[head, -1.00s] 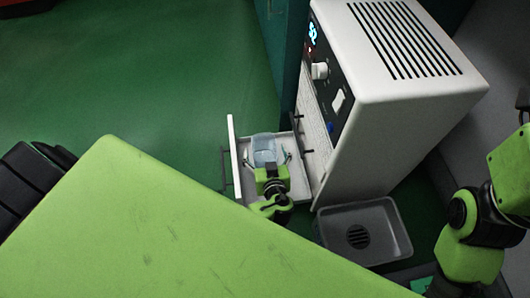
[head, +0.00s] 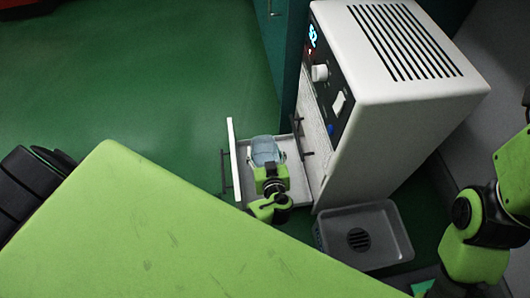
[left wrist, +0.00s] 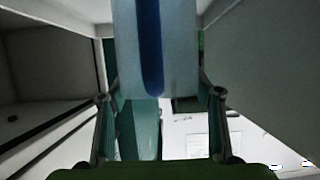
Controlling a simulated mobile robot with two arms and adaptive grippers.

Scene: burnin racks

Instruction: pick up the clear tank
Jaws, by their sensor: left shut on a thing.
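The clear tank (head: 266,148) is a small, bluish, see-through box. In the head view it shows over the pulled-out white drawer (head: 232,150) at the front of the white machine. My left gripper (head: 268,162) is shut on it from the near side. In the left wrist view the tank (left wrist: 180,55), with a dark blue stripe, sits between the two fingers (left wrist: 158,98). I cannot tell how far its bottom is from the drawer floor. Part of my right arm shows at the right edge of the head view; its gripper is out of view.
The white machine (head: 400,90), with a slotted top, a knob and a switch, stands right of the drawer. A grey basin (head: 398,225) with a round drain lies below it. A teal panel (head: 283,50) stands behind.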

